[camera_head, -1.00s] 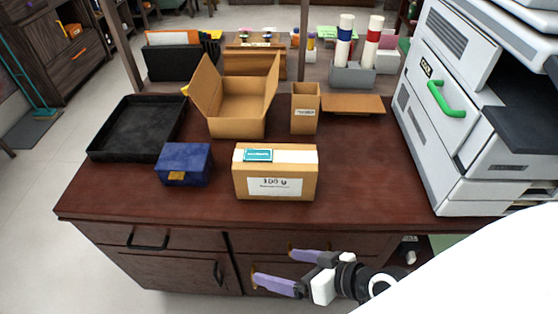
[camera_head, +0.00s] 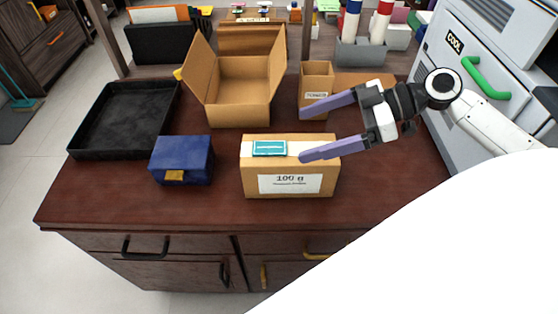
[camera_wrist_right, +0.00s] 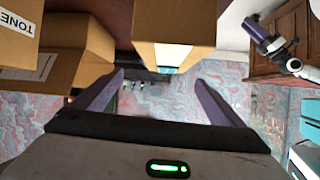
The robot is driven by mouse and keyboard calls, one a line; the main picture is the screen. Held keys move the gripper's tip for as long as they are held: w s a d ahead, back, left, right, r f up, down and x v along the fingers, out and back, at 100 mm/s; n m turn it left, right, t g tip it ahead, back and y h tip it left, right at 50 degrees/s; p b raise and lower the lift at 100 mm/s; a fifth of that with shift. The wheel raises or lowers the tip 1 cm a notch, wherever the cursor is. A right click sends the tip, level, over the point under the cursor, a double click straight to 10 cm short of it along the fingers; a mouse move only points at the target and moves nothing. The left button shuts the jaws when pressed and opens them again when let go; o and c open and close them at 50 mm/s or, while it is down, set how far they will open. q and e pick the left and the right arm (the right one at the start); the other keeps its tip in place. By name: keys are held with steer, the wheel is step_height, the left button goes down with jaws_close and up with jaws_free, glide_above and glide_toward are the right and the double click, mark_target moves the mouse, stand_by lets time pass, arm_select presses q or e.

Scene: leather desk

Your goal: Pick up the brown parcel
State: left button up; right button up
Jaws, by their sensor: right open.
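The brown parcel (camera_head: 260,183) stands on the desk, with a white strip and teal label on top and a "100 g" label in front. It also shows at the top centre of the right wrist view (camera_wrist_right: 175,22). My right gripper (camera_head: 303,133) is open and empty, reaching in from the right at the parcel's right end. Its near finger overlaps the parcel's top right in the head view; I cannot tell whether they touch. In the right wrist view the parcel lies ahead, between the fingers' lines. My left gripper (camera_wrist_right: 258,30) shows small at upper right there; its opening is unclear.
A blue box (camera_head: 182,160) stands left of the parcel, and a black tray (camera_head: 75,145) is further left. An open cardboard box (camera_head: 240,112) and a narrow tan box (camera_head: 313,98) stand behind. A white machine (camera_head: 470,45) is at the right. The front desk strip is clear.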

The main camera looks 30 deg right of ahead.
mark_target(287, 149)
steer(key=shift+s+a+f+n, duration=0.1)
steer(key=shift+s+f+n, duration=0.3)
steer(key=shift+s+f, duration=0.05)
steer(key=shift+a+f+g, duration=0.15)
steer(key=shift+a+g, duration=0.05)
steer(key=shift+g, duration=0.2)
steer(key=x, duration=0.4)
steer(key=shift+a+f, duration=0.15)
steer(key=shift+a, duration=0.05)
steer(key=p+x, duration=0.1)
steer(key=x, duration=0.3)
steer(key=shift+w+f, duration=0.2)
steer(key=shift+f, duration=0.1)
steer(key=shift+w+a+f, duration=0.1)
steer(key=shift+a+f, duration=0.2)
steer(key=c, duration=1.4)
arm_select(q)
steer(key=shift+w+d+r, duration=0.15)
steer(key=shift+w+r, duration=0.4)
steer(key=shift+r, duration=0.15)
arm_select(e)
steer(key=shift+r, duration=0.1)
steer(key=shift+c, duration=0.3)
steer(key=shift+r, duration=0.1)
